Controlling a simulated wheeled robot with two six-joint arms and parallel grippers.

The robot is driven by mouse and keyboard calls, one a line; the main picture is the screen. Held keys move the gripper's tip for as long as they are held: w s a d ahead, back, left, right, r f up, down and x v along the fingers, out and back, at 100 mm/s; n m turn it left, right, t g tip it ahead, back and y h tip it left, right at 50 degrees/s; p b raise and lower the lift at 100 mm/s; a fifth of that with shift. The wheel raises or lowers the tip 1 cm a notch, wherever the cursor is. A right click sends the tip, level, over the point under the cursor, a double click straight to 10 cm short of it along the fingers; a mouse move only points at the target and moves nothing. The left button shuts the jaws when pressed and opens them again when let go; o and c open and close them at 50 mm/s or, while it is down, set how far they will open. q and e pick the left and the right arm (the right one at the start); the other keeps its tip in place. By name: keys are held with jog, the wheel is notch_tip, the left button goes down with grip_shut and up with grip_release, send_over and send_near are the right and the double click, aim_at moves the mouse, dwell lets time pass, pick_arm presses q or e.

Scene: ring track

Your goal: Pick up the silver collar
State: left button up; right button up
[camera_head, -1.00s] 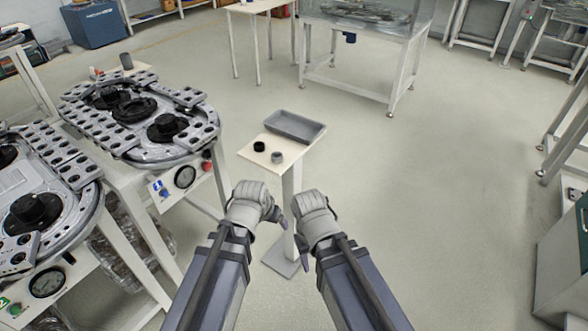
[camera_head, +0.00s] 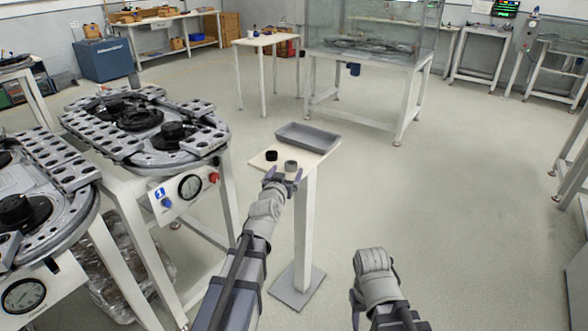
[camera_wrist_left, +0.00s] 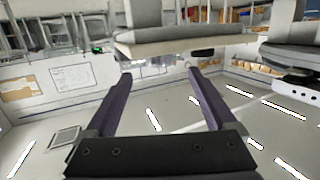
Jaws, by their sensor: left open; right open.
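The silver collar (camera_head: 291,166) is a small grey ring near the front edge of the small stand's pale top (camera_head: 318,150). A black collar (camera_head: 271,156) sits to its left. My left gripper (camera_head: 283,178) is open and empty, just in front of the stand's edge, with its fingertips close to the silver collar in the picture. In the left wrist view, whose picture is upside down, the open fingers (camera_wrist_left: 163,85) have nothing between them. I cannot make out the silver collar clearly there. My right gripper (camera_head: 357,303) is low at the right, apart from the stand.
A grey tray (camera_head: 308,137) takes up the back of the stand top. The ring track table (camera_head: 150,130) with its gauge panel stands close at the left. A glass-walled table (camera_head: 370,60) stands behind. The floor to the right is clear.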

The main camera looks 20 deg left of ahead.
aim_at(290, 166)
pick_arm(q)
jog(key=shift+w+a+f+b, duration=0.1)
jog(key=shift+w+f+b, duration=0.1)
jog(key=shift+w, duration=0.95)
jog(key=shift+w+f+b, duration=0.1)
jog(key=shift+w+f, duration=0.05)
jog(key=shift+w, duration=0.95)
jog(key=shift+w+a+f+b, duration=0.1)
jog(key=shift+w+f+b, duration=0.1)
jog(key=shift+w, duration=0.95)
jog(key=shift+s, duration=0.1)
grip_shut()
